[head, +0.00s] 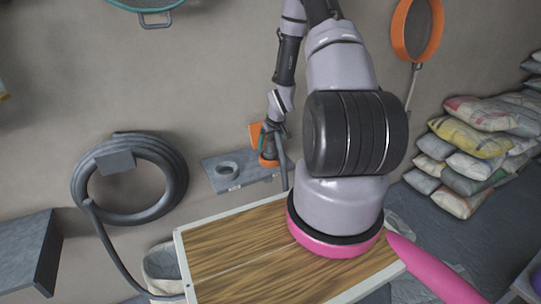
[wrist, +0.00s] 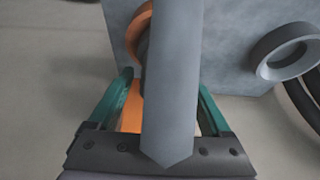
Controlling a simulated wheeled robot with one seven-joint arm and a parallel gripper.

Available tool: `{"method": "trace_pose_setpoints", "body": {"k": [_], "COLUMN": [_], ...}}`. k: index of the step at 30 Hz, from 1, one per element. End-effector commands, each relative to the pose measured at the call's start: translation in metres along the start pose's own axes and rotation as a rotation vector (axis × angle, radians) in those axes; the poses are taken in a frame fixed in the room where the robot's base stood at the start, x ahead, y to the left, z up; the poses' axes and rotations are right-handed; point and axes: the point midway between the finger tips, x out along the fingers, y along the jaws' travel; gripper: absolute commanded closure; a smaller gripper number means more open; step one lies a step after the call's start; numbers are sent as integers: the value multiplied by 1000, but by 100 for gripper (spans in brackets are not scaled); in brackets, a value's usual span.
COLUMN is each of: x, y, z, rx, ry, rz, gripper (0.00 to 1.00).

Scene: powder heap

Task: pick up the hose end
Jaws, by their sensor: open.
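The hose end, a grey tube with an orange collar (head: 268,163), is at the grey plate on the back wall. In the wrist view the grey tube (wrist: 172,60) runs down the middle of the picture, in front of the orange ring (wrist: 138,30). My gripper (wrist: 165,82) is open, with one teal finger on each side of the tube. Whether the fingers touch it, I cannot tell. In the head view my gripper (head: 270,143) is small and partly hidden at the plate. The tube hides part of the orange ring and the space between the fingers.
The grey plate (head: 213,166) also carries an empty grey ring (head: 228,170). A coiled dark hose (head: 172,170) hangs left of it. A wood-topped table (head: 225,240) stands in front. An orange sieve (head: 402,40) hangs upper right, above stacked sacks (head: 480,145).

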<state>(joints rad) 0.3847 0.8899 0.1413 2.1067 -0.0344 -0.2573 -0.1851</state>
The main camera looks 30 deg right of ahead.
Motion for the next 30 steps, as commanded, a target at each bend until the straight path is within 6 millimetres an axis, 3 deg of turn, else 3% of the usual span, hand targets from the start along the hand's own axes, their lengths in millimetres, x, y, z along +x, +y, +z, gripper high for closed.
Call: {"method": "trace_pose_setpoints", "body": {"k": [1,6,7,20,30], "x": [0,0,0,-4,-48], "y": [0,0,0,-1,0], "z": [0,0,1,0,-20], "rx": [0,0,0,2,0], "ry": [0,-1,-1,-5,2], "rz": [0,0,0,-2,0], "gripper": [29,94,100,100,100]}}
